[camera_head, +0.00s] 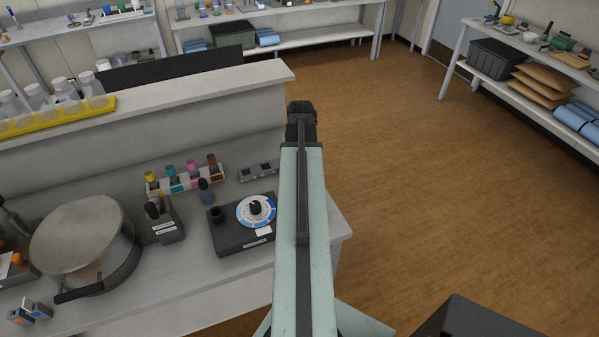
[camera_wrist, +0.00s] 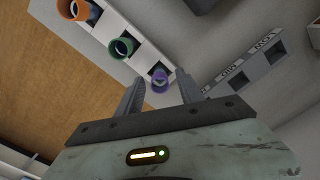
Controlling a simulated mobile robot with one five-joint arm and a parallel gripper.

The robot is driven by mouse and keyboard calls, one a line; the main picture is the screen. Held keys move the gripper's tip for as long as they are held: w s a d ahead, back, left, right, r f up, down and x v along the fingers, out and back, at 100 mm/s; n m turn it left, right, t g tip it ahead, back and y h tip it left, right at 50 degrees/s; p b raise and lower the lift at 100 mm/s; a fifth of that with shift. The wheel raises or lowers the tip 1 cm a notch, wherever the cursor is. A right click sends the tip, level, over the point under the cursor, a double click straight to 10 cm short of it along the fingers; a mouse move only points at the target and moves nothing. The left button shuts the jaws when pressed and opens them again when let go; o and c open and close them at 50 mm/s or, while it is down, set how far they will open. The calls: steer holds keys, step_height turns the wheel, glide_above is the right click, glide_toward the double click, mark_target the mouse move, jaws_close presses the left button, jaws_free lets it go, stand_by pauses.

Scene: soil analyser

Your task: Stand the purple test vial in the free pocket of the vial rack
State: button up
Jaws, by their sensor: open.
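The purple test vial (camera_wrist: 160,79) shows in the wrist view as a small purple ring-shaped top at the lower end of a white rack (camera_wrist: 142,50). My gripper (camera_wrist: 161,86) is open, with one finger on each side of the purple top in the picture. I cannot tell how far the fingertips are from it. A grey block with dark square pockets (camera_wrist: 256,67) and labels is to the right in the wrist view. I cannot tell which piece is the vial rack with the free pocket. In the head view my gripper (camera_head: 302,112) is seen from behind; its fingers and the purple vial are hidden.
An orange-topped vial (camera_wrist: 73,9) and a green-topped vial (camera_wrist: 122,47) stand in the white rack. On the bench in the head view are several coloured vials (camera_head: 185,175), a black dial device (camera_head: 240,225) and a large round pan (camera_head: 85,240). A raised ledge (camera_head: 200,100) runs behind.

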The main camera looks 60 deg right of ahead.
step_height(320, 180, up, 11)
steer(key=p, duration=1)
